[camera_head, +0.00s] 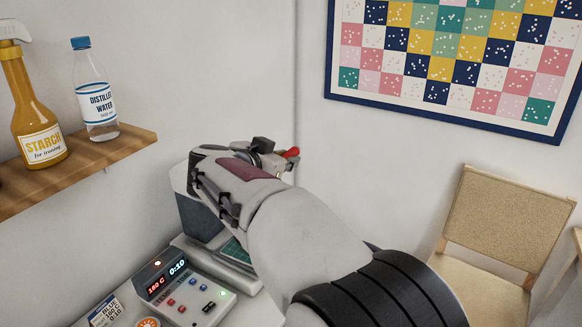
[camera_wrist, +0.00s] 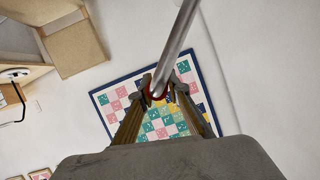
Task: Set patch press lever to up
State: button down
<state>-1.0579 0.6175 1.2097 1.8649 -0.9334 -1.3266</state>
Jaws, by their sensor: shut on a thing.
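The patch press (camera_head: 203,218) stands on the table in the head view, partly hidden behind my arm. Its control box (camera_head: 190,290) shows red and blue digits, 160 C and 0:10. My gripper (camera_head: 276,155) is above the press, with a red tip showing at its end. In the wrist view my gripper (camera_wrist: 158,92) is shut on the red end of the press lever (camera_wrist: 178,40). The lever's metal rod runs from between the fingers to the top of that picture. In the head view my arm hides most of the lever.
A wooden shelf (camera_head: 75,172) at left holds a starch bottle (camera_head: 35,112) and a distilled water bottle (camera_head: 95,100). A framed quilt picture (camera_head: 455,50) hangs on the wall. A chair (camera_head: 505,220) stands at right. A small card (camera_head: 105,312) lies by the control box.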

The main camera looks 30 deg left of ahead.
jog(key=shift+a+r, duration=0.75)
jog(key=shift+a, duration=0.25)
jog(key=shift+a+r, duration=0.75)
jog(key=shift+a, duration=0.25)
jog(key=shift+a+r, duration=0.1)
jog(key=shift+r, duration=0.05)
jog(key=c, duration=1.9)
grip_release()
jog(key=shift+s, duration=0.1)
jog(key=v, duration=1.1)
jog(key=shift+s+r, duration=0.1)
jog(key=shift+s, duration=0.25)
